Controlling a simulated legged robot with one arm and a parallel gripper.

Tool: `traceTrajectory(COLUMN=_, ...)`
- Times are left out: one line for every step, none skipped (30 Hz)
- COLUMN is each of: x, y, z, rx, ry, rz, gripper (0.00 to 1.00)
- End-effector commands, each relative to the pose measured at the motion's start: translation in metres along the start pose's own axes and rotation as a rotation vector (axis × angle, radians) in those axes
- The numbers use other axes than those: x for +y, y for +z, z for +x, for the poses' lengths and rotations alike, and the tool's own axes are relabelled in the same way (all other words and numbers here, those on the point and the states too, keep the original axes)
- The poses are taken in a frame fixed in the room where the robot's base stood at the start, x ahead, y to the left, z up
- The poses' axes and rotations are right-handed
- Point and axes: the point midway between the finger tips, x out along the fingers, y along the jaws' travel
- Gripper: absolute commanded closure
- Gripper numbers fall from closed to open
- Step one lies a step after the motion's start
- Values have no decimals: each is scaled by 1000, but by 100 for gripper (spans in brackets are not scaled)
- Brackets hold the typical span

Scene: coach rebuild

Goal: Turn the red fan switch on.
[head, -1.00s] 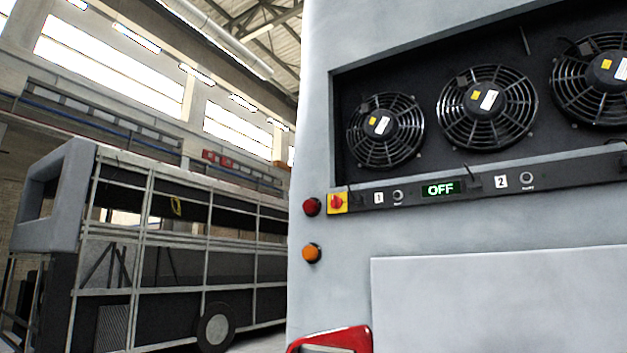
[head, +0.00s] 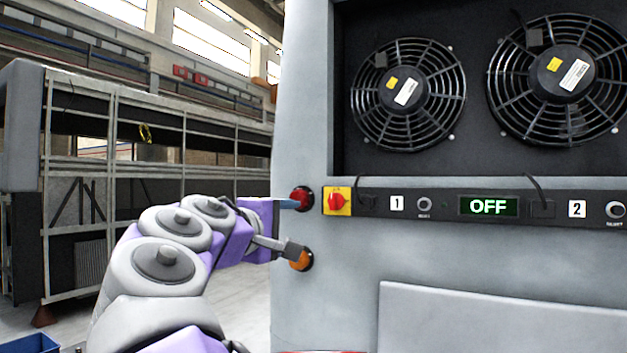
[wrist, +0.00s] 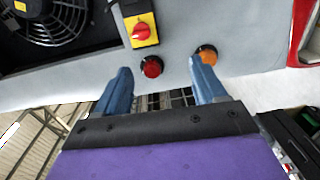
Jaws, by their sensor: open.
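The red fan switch (head: 337,201) is a rotary knob on a yellow plate, at the left end of the black control strip under the fans. It also shows at the top of the wrist view (wrist: 140,31). The display (head: 488,206) on the strip reads OFF. My gripper (head: 293,227) is open and empty, left of the switch and apart from it. In the head view its fingers overlap the red lamp (head: 302,197) and the orange lamp (head: 301,260). In the wrist view the red lamp shows between the fingers, with the switch beyond them.
Several fans sit in the recess above the strip; one fan (head: 408,94) is just above the switch. A raised grey panel (head: 500,318) lies below. A bus frame (head: 150,190) stands to the left. A blue bin (head: 30,343) is at the bottom left.

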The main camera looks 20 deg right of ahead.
Motion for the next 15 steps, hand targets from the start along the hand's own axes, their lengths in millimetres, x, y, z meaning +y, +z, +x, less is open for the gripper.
traceTrajectory(x=18, y=-5, z=-1, rx=6, ry=23, rz=-5, gripper=30)
traceTrajectory(x=23, y=-6, z=-1, rx=8, ry=34, rz=-6, gripper=30)
traceTrajectory(x=29, y=-6, z=0, rx=11, ry=46, rz=-8, gripper=30)
traceTrajectory(x=32, y=-6, z=1, rx=13, ry=51, rz=-8, gripper=30)
traceTrajectory(x=33, y=-5, z=3, rx=13, ry=54, rz=-8, gripper=30)
traceTrajectory(x=35, y=-5, z=6, rx=14, ry=56, rz=-9, gripper=30)
traceTrajectory(x=35, y=-4, z=9, rx=13, ry=57, rz=-9, gripper=30)
traceTrajectory(x=35, y=-4, z=12, rx=13, ry=57, rz=-9, gripper=30)
traceTrajectory(x=34, y=-4, z=16, rx=12, ry=56, rz=-10, gripper=30)
traceTrajectory(x=34, y=-5, z=19, rx=12, ry=56, rz=-11, gripper=30)
traceTrajectory(x=34, y=-6, z=23, rx=11, ry=56, rz=-12, gripper=30)
traceTrajectory(x=34, y=-8, z=28, rx=11, ry=55, rz=-13, gripper=30)
traceTrajectory(x=34, y=-10, z=32, rx=11, ry=56, rz=-15, gripper=30)
traceTrajectory(x=34, y=-12, z=36, rx=11, ry=56, rz=-16, gripper=30)
traceTrajectory(x=35, y=-14, z=42, rx=11, ry=58, rz=-17, gripper=30)
